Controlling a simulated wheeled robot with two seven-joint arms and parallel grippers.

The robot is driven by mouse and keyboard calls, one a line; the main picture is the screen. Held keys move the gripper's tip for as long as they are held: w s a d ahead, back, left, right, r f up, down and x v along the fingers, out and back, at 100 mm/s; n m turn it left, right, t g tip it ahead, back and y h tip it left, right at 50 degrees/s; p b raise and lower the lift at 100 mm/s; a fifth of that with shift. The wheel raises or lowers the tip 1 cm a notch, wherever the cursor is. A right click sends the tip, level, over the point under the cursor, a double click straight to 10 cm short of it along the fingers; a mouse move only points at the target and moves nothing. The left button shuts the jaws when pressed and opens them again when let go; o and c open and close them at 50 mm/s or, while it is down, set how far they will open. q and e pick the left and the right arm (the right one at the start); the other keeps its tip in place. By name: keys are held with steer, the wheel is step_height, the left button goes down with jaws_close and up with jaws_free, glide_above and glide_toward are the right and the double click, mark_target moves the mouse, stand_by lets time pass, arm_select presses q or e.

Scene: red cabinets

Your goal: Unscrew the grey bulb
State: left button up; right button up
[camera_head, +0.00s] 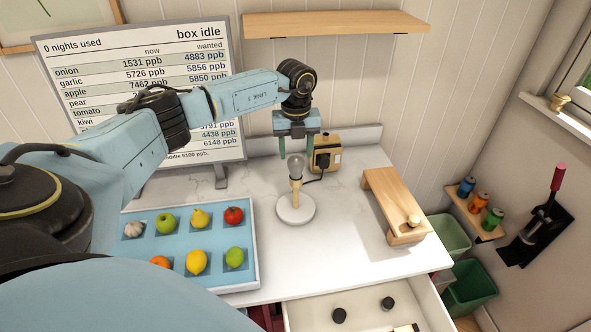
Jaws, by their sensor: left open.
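The grey bulb (296,166) sits upright in the socket of a small lamp, whose round white base (296,210) stands on the white counter. My left gripper (297,147) is above and around the top of the bulb's area, pointing down, with its two greenish fingers apart. One finger shows left of the bulb and the other to its right. I cannot tell whether either finger touches the glass. A cord runs from the lamp to a tan box with a black plug (325,153) just behind. My right gripper does not show.
A blue tray (190,248) with fruit and garlic in compartments lies at left. A wooden stand (390,195) is at right. A screen (80,70) stands behind my left arm. An open drawer (370,292) juts out in front. Counter around the lamp is clear.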

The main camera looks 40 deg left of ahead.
mark_target(296, 156)
arm_select(q)
steer(key=m, duration=0.4)
steer(key=shift+m+b, duration=0.3)
steer(key=shift+b, duration=0.05)
steer(key=m, duration=0.4)
steer(key=shift+b, duration=0.35)
steer(key=m, duration=0.4)
steer(key=shift+b, duration=0.35)
steer(key=m, duration=0.5)
steer(key=shift+m+b, duration=0.3)
steer(key=shift+b, duration=0.1)
steer(key=shift+f+b, duration=0.9)
steer(key=shift+f, duration=0.6)
